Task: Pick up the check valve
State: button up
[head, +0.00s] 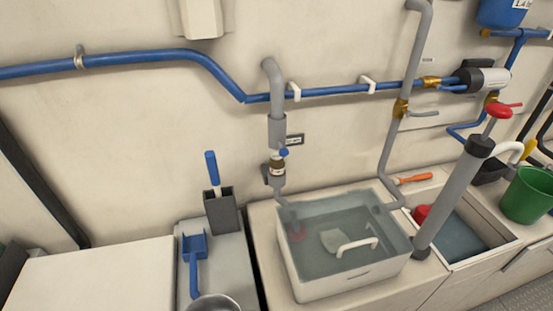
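No loose part that I can surely name as the check valve shows. A small inline fitting (277,168) with a blue knob (284,152) and a pale band sits upright below a grey vertical pipe (277,130) on the wall. It may be the check valve, but I cannot tell. A small dark label (295,140) is beside the pipe. Below it stands a white tub (352,283) of clear water. My gripper is not in view.
A grey pump tube (452,197) with a red handle leans right of the tub, by a water-filled sink (465,240). A blue brush (212,168) stands in a dark holder at left. A blue scoop (194,250) is nearby. The pale left top (90,275) is clear.

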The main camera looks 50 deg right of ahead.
aim_at(276, 164)
jog(key=i+j, duration=0.1)
jog(key=j, duration=0.3)
jog(key=i+j, duration=0.1)
jog(key=j, duration=0.3)
jog(key=i+j+z, duration=0.1)
jog(key=j, duration=0.3)
